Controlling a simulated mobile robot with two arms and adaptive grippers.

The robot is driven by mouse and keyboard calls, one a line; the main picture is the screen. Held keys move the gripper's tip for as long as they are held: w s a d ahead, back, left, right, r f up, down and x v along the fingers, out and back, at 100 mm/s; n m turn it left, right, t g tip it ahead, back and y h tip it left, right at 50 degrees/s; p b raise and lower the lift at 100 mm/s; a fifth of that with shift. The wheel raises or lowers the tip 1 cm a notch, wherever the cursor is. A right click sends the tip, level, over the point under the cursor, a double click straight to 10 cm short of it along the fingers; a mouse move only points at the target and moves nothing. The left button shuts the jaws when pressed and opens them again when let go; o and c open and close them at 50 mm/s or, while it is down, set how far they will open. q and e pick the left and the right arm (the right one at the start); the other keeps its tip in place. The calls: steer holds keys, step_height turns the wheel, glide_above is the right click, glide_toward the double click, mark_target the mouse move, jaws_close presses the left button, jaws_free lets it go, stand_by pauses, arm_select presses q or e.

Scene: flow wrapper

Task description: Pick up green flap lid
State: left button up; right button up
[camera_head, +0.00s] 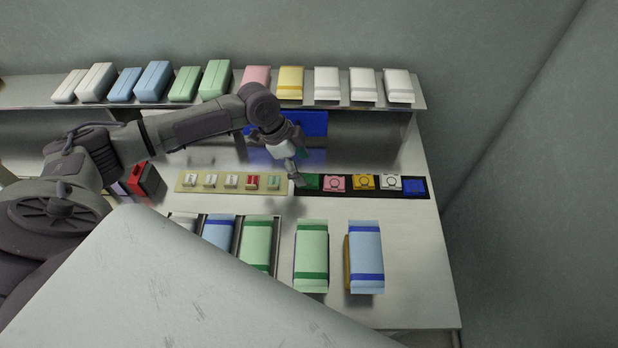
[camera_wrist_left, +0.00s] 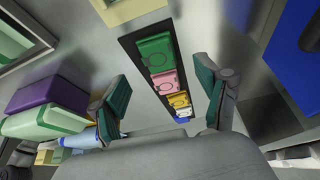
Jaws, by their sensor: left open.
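The green flap lid (camera_head: 312,183) lies at the left end of a black strip tray (camera_head: 350,194) on the table. My right gripper is not in view.
Pink (camera_head: 335,183), yellow (camera_head: 363,182), white (camera_head: 390,183) and blue (camera_head: 414,186) lids follow in the tray. A beige strip (camera_head: 231,189) with small pieces lies to the left. Wrapped green (camera_head: 312,250) and blue (camera_head: 365,255) packs stand in front. A shelf (camera_head: 432,100) with packs runs behind.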

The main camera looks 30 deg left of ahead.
mark_target(310, 179)
arm_select(q)
steer(key=p+x, duration=0.1)
steer(key=x, duration=0.2)
steer(key=shift+d+f, duration=0.25)
steer(key=shift+f, duration=0.05)
steer(key=shift+w+f, duration=0.1)
steer(key=shift+f, duration=0.15)
steer(key=shift+c, duration=0.7)
steer(key=c, duration=0.7)
steer(key=shift+o, duration=0.2)
